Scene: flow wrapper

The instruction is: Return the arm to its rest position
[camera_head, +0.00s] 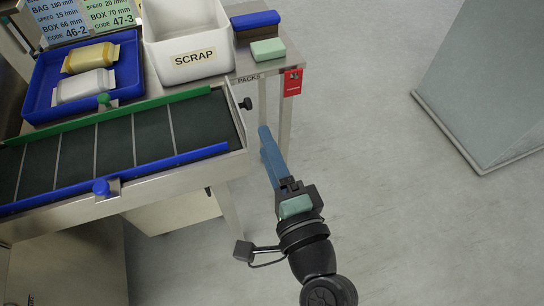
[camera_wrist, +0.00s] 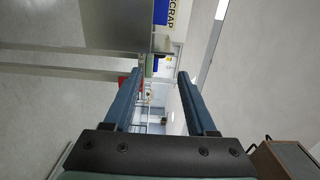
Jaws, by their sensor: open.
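My gripper (camera_head: 268,142) hangs over open floor, just right of the conveyor's end in the head view. Its two long blue fingers point up in the picture, close to the table leg in that view. In the wrist view my gripper (camera_wrist: 161,78) shows its fingers spread apart on either side of an empty gap. It is open and holds nothing. A black bracket with a small box sticks out to the left of my wrist in the head view.
The conveyor (camera_head: 153,135) with green and blue rails lies left of my gripper. A blue tray (camera_head: 41,103) with two packs, a white scrap bin (camera_head: 188,55) and a green block (camera_head: 268,49) stand beyond it. A grey cabinet (camera_head: 490,80) stands right. Floor between is clear.

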